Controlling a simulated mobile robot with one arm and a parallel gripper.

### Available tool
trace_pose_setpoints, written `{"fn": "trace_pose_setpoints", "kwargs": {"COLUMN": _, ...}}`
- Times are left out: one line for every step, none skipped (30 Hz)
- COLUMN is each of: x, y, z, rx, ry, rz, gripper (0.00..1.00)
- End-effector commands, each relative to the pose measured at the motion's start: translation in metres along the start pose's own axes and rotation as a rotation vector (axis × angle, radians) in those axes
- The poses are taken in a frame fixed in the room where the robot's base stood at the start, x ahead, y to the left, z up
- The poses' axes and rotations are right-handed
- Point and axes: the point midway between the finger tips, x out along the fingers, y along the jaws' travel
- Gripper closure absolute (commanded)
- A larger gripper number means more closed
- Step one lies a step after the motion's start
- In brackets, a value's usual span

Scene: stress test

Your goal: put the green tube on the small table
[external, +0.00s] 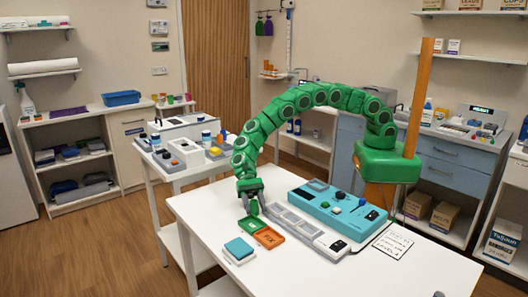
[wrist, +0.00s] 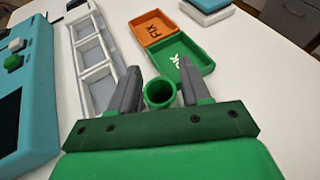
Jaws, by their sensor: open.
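A green tube (wrist: 159,94) shows its round open top in the wrist view, between the two grey fingers of my gripper (wrist: 158,88). The fingers are open on either side of it, and I cannot tell whether either touches it. In the external view my gripper (external: 250,202) points down low over the near white table, and I cannot make out the tube separately from the green arm there. A smaller white table (external: 152,167) stands behind and to the left of it, with several boxes and bottles on top.
Beside my gripper lie a green tray (wrist: 188,73) marked OK, an orange tray (wrist: 152,28) marked FIX and a grey compartment tray (wrist: 96,62). A teal device (external: 338,206) lies to the right. The near table's front (external: 330,275) is clear.

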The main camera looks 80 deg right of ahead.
Motion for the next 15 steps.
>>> {"fn": "trace_pose_setpoints", "kwargs": {"x": -0.006, "y": -0.001, "z": 0.000, "rx": 0.001, "ry": 0.000, "rz": -0.002, "gripper": 0.53}}
{"fn": "trace_pose_setpoints", "kwargs": {"x": -0.010, "y": -0.001, "z": 0.000, "rx": 0.001, "ry": 0.000, "rz": -0.003, "gripper": 0.53}}
{"fn": "trace_pose_setpoints", "kwargs": {"x": -0.016, "y": -0.001, "z": 0.001, "rx": 0.001, "ry": 0.000, "rz": -0.003, "gripper": 0.53}}
{"fn": "trace_pose_setpoints", "kwargs": {"x": -0.021, "y": -0.001, "z": 0.001, "rx": 0.001, "ry": 0.000, "rz": -0.004, "gripper": 0.53}}
{"fn": "trace_pose_setpoints", "kwargs": {"x": -0.027, "y": -0.001, "z": 0.000, "rx": 0.002, "ry": 0.001, "rz": -0.005, "gripper": 0.53}}
{"fn": "trace_pose_setpoints", "kwargs": {"x": -0.035, "y": -0.001, "z": 0.000, "rx": 0.002, "ry": 0.001, "rz": -0.006, "gripper": 0.53}}
{"fn": "trace_pose_setpoints", "kwargs": {"x": -0.040, "y": -0.001, "z": 0.000, "rx": 0.002, "ry": 0.001, "rz": -0.006, "gripper": 0.53}}
{"fn": "trace_pose_setpoints", "kwargs": {"x": -0.046, "y": -0.001, "z": 0.000, "rx": 0.002, "ry": 0.001, "rz": -0.005, "gripper": 0.53}}
{"fn": "trace_pose_setpoints", "kwargs": {"x": -0.053, "y": -0.001, "z": 0.000, "rx": 0.002, "ry": 0.001, "rz": -0.004, "gripper": 0.53}}
{"fn": "trace_pose_setpoints", "kwargs": {"x": -0.059, "y": -0.001, "z": -0.001, "rx": 0.002, "ry": 0.000, "rz": -0.003, "gripper": 0.53}}
{"fn": "trace_pose_setpoints", "kwargs": {"x": -0.064, "y": -0.001, "z": 0.000, "rx": 0.002, "ry": -0.001, "rz": -0.003, "gripper": 0.53}}
{"fn": "trace_pose_setpoints", "kwargs": {"x": -0.071, "y": 0.000, "z": 0.000, "rx": 0.002, "ry": -0.001, "rz": -0.003, "gripper": 0.53}}
{"fn": "trace_pose_setpoints", "kwargs": {"x": -0.076, "y": 0.000, "z": -0.001, "rx": 0.002, "ry": -0.001, "rz": -0.001, "gripper": 0.53}}
{"fn": "trace_pose_setpoints", "kwargs": {"x": -0.081, "y": 0.000, "z": 0.000, "rx": 0.002, "ry": -0.001, "rz": -0.001, "gripper": 0.53}}
{"fn": "trace_pose_setpoints", "kwargs": {"x": -0.087, "y": 0.000, "z": 0.000, "rx": 0.002, "ry": -0.001, "rz": -0.002, "gripper": 0.53}}
